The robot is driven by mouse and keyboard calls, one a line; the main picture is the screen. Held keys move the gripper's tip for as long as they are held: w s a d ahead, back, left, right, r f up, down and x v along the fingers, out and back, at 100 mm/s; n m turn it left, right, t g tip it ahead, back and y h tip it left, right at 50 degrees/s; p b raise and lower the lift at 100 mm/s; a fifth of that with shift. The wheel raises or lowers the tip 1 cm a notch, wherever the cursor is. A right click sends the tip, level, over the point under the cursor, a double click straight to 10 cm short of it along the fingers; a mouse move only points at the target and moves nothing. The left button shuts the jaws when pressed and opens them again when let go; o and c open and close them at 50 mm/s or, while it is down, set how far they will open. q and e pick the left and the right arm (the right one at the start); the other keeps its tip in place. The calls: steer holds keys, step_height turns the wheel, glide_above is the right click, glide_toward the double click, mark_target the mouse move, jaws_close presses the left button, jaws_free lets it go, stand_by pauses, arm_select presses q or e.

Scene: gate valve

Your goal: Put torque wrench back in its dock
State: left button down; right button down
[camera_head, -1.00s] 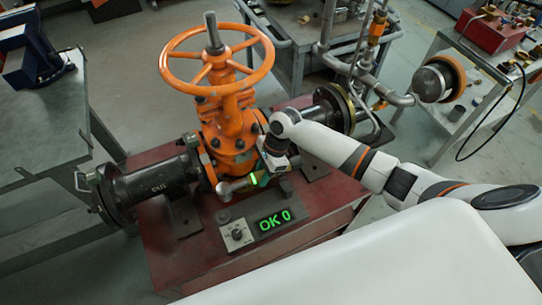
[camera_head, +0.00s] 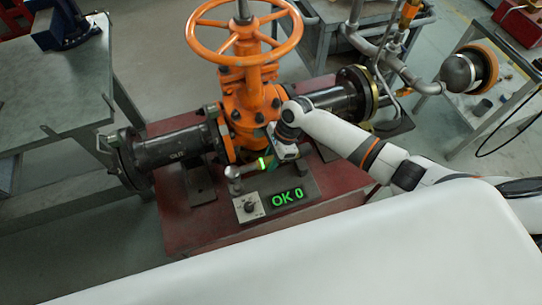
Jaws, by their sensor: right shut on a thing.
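The torque wrench (camera_head: 250,167) lies roughly level in front of the orange valve body, with a silver head at its left end and a lit green band. My right gripper (camera_head: 282,153) is shut on the wrench near its right end and covers part of the handle. The wrench head is just above the left end of the grey control box, and I cannot tell whether it touches it. A dock cannot be clearly made out. My left gripper is not in view.
The control box (camera_head: 273,206) has a dial and a green "OK 0" display on the red base (camera_head: 205,232). The orange gate valve (camera_head: 245,112) with its handwheel (camera_head: 201,46) stands behind, between black flanged pipes (camera_head: 168,150). A grey bench (camera_head: 65,95) is at left.

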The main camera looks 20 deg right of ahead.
steer(key=shift+f+b, duration=1.5)
steer(key=shift+f, duration=2.1)
steer(key=c, duration=1.1)
jaws_free()
steer(key=shift+o, duration=0.4)
steer(key=shift+s+f, duration=0.1)
steer(key=shift+f, duration=0.05)
steer(key=v, duration=1.2)
